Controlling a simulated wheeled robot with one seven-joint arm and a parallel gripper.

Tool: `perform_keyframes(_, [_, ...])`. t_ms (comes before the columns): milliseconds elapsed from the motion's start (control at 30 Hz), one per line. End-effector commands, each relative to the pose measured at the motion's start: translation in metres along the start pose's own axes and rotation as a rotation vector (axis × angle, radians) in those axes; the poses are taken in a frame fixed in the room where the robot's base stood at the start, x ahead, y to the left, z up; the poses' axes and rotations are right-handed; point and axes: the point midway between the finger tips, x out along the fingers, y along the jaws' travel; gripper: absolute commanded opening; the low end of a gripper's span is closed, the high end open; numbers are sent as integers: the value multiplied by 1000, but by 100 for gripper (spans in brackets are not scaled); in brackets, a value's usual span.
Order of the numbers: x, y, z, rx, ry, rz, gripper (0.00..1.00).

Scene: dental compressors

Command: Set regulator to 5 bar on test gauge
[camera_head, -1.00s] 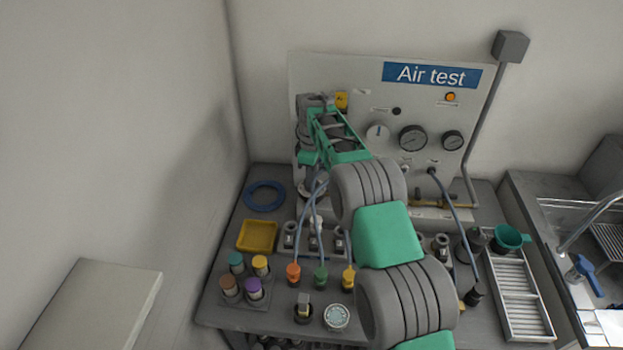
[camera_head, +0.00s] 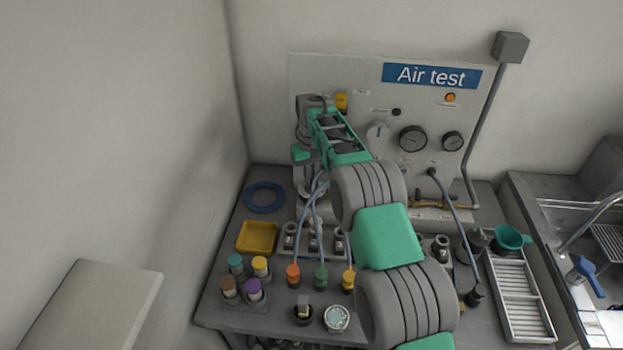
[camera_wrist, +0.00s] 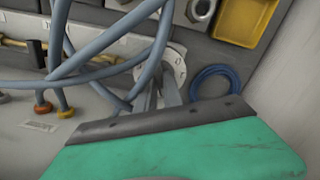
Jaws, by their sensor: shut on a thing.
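My gripper (camera_head: 311,186) reaches down at the left of the air test panel (camera_head: 350,72), mostly hidden by my own wrist. In the wrist view its grey fingers (camera_wrist: 160,92) are shut at a round pale part (camera_wrist: 176,62), seemingly the regulator; hoses and the green housing hide much of the contact. A large round gauge (camera_head: 412,139) and a smaller gauge (camera_head: 452,141) are on the panel, to the right of my wrist. Their scales are too small to read. A white dial (camera_head: 377,132) with a dark mark sits left of the large gauge.
Grey-blue hoses (camera_wrist: 100,75) cross close to my fingers. A blue hose coil (camera_head: 264,197) and a yellow tray (camera_head: 257,237) lie at the left of the bench. Several coloured fittings stand along the front. An orange lamp (camera_head: 450,97) shows on the panel.

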Motion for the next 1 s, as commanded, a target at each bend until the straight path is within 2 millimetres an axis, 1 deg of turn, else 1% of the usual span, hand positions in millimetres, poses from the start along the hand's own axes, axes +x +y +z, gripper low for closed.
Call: perform_keyframes(1000, [-1, 1, 0, 961, 3, -1, 0])
